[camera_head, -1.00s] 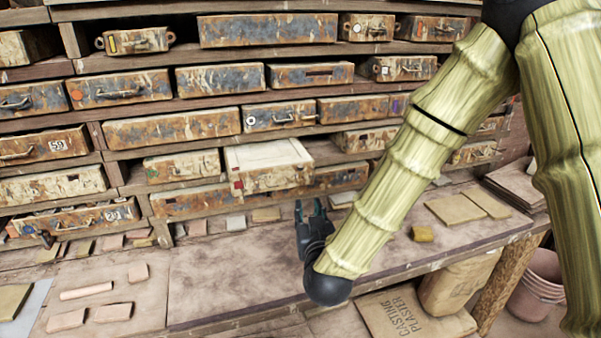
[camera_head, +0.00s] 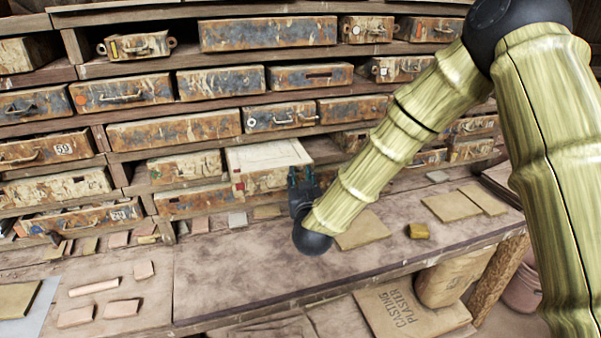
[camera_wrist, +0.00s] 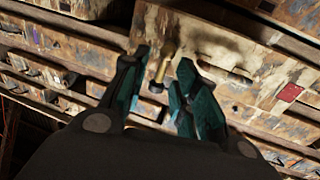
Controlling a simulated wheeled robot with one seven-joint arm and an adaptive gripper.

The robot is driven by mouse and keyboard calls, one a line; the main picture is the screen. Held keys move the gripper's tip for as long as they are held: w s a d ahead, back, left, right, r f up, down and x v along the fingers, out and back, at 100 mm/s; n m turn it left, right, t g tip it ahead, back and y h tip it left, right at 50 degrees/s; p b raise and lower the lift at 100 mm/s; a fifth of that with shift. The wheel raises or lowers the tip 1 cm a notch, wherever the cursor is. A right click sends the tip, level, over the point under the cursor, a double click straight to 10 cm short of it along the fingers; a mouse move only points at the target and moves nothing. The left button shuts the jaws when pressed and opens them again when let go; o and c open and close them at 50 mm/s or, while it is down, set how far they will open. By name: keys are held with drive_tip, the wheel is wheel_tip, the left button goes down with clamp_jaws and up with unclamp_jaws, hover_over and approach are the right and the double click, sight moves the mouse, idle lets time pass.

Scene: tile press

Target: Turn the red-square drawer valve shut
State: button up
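The red-square drawer (camera_head: 265,157) stands pulled out of the rack, with a pale top. Its red square is at the left of its front in the head view and shows at the right in the wrist view (camera_wrist: 290,92). A brass-coloured valve lever (camera_wrist: 164,68) with a dark tip projects from the drawer front in the wrist view. My gripper (camera_head: 301,176) is at the drawer's right end. In the wrist view its open fingers (camera_wrist: 165,82) stand on either side of the lever, with gaps visible. The lever is hidden in the head view.
Rusty drawers (camera_head: 173,129) fill the rack around it. A drawer handle (camera_wrist: 225,73) lies close to one finger. The bench (camera_head: 240,265) is mostly clear below my gripper, with tiles (camera_head: 450,206) to the right and small pieces at the left.

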drive_tip(key=shift+w, duration=0.35)
clamp_jaws()
